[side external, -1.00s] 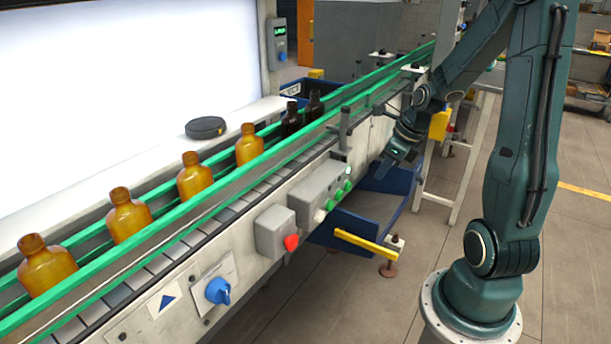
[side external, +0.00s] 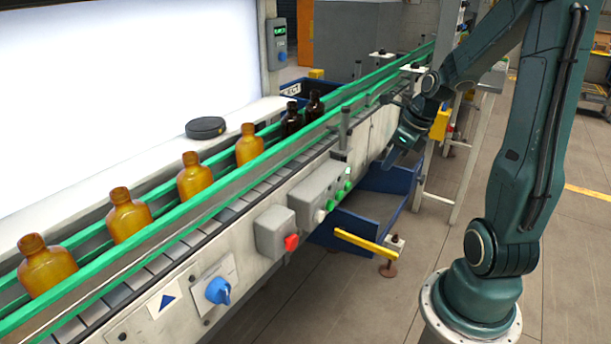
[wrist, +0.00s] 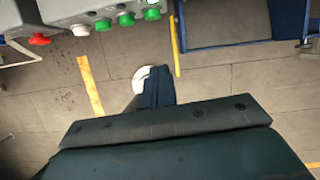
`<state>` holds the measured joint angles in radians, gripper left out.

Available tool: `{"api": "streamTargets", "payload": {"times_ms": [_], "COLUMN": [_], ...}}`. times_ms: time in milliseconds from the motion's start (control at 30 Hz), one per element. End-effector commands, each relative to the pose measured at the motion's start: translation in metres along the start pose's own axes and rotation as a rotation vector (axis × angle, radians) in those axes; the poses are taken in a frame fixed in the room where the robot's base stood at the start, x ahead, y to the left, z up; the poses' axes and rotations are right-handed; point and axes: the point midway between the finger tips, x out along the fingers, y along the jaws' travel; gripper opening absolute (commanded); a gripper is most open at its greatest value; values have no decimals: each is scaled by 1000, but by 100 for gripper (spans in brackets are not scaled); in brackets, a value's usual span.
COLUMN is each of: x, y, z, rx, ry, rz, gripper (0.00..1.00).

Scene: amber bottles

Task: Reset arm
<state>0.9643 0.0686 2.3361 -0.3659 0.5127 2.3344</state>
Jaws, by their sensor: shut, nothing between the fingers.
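My gripper (side external: 388,162) hangs beside the conveyor's front side, above the blue bin, clear of the bottles. Its fingers are together with nothing between them; in the wrist view they show as a blue-green block (wrist: 155,88). Amber bottles stand upright in a row on the conveyor: one at the near left (side external: 47,266), then others (side external: 128,217), (side external: 194,178) and the farthest of the light ones (side external: 249,146). Two darker bottles (side external: 291,121), (side external: 315,106) stand farther along.
Green guide rails (side external: 195,205) run along the conveyor. A grey control box (side external: 318,190) with green buttons and a grey box with a red knob (side external: 291,242) stick out from its front. A blue bin (side external: 370,205) is below my gripper. Open floor lies in front.

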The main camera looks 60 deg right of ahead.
Motion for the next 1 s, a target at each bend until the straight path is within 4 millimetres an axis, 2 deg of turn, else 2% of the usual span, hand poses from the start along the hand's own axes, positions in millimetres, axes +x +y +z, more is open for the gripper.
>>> {"api": "streamTargets", "payload": {"times_ms": [267, 433, 700, 1000], "x": [-2, -9, -29, -54], "y": [4, 18, 58, 105], "z": [2, 10, 25, 32], "rx": [-48, -213, -686, -1258], "ry": [2, 8, 25, 40], "rz": [-2, -8, -22, -40], "gripper": [0, 0, 0, 0]}}
